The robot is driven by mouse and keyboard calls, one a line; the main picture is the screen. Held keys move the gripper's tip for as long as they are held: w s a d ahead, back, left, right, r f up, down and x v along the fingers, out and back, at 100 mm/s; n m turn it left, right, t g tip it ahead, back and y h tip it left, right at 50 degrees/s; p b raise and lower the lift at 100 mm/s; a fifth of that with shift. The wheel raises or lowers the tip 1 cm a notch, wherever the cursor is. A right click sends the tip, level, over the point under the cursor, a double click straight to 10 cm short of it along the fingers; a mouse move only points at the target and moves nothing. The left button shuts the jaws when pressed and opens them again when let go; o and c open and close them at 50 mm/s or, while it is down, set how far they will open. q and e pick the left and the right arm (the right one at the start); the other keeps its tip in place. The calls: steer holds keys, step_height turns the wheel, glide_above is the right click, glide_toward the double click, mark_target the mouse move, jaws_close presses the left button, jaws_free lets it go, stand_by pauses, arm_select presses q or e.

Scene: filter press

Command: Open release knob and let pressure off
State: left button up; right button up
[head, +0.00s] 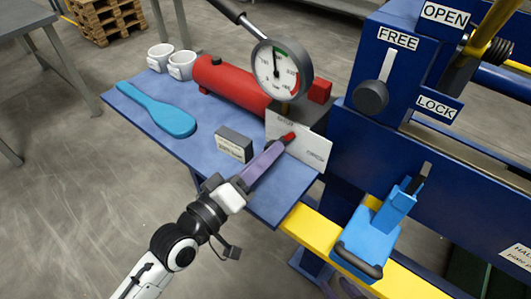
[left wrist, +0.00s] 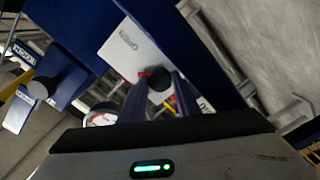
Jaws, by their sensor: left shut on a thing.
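The release knob (head: 289,136) is small, with a red part, and sits on a white plate (head: 312,147) below the pressure gauge (head: 278,70). My left gripper (head: 281,144) is shut on the knob, with its purple fingers reaching up to the plate. In the left wrist view the fingers (left wrist: 160,95) stand on both sides of the dark round knob (left wrist: 160,79), a bit of red showing beside it. The gauge needle points roughly straight up. Purple tips (head: 340,289) at the bottom edge look like my right gripper, mostly cut off.
A red cylinder (head: 230,84), a small dark box (head: 234,144), a light-blue paddle (head: 160,112) and two white cups (head: 181,65) are on the blue shelf (head: 278,205). A dark FREE/LOCK knob (head: 370,97) and a blue handled block (head: 367,240) are on the right.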

stand_by(0.3)
arm_select(q)
steer(key=o, duration=0.8)
steer(key=shift+c, duration=0.2)
steer(key=shift+a, duration=0.1)
steer(key=v, duration=1)
steer(key=shift+s, duration=0.1)
